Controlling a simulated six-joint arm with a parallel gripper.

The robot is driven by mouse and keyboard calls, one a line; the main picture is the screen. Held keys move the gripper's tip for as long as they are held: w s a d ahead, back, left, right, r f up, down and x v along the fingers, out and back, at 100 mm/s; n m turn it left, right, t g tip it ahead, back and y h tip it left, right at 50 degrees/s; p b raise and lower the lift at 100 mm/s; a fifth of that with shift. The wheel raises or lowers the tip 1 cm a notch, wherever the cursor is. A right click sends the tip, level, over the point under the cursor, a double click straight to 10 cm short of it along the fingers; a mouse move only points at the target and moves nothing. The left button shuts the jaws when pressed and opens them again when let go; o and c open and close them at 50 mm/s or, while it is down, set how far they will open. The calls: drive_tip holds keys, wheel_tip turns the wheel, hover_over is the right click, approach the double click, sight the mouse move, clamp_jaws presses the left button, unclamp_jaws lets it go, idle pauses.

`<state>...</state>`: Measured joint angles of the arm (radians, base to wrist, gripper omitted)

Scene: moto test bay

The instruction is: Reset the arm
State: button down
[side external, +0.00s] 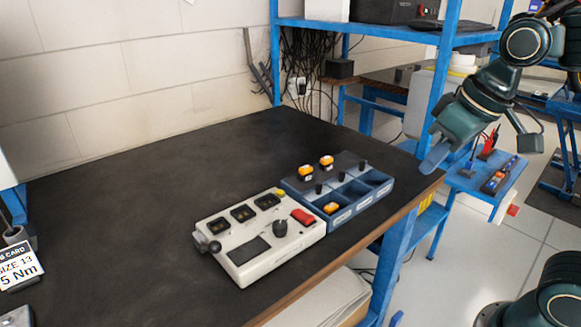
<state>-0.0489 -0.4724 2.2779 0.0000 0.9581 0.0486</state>
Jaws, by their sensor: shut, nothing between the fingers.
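My gripper (433,157) is at the right, above the right end of the dark table (120,210). It points down and left, with its blue-grey fingers shut and nothing held. It is apart from the objects on the table. My arm comes in from the upper right, and another dark green part shows at the lower right.
A white control box (262,232) with a red switch and black knob stands on the table. Beside it is a blue compartment tray (345,217) with several orange-topped pieces. A blue shelf frame (440,75) rises behind my gripper. The table's left half is mostly clear.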

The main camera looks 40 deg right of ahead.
drive_tip(key=s+d+f+t, duration=0.1)
drive_tip(key=s+f, duration=0.1)
drive_tip(key=s, duration=0.4)
drive_tip(key=shift+s+f, duration=0.25)
drive_tip(key=shift+s, duration=0.05)
drive_tip(key=shift+d, duration=0.1)
idle(0.7)
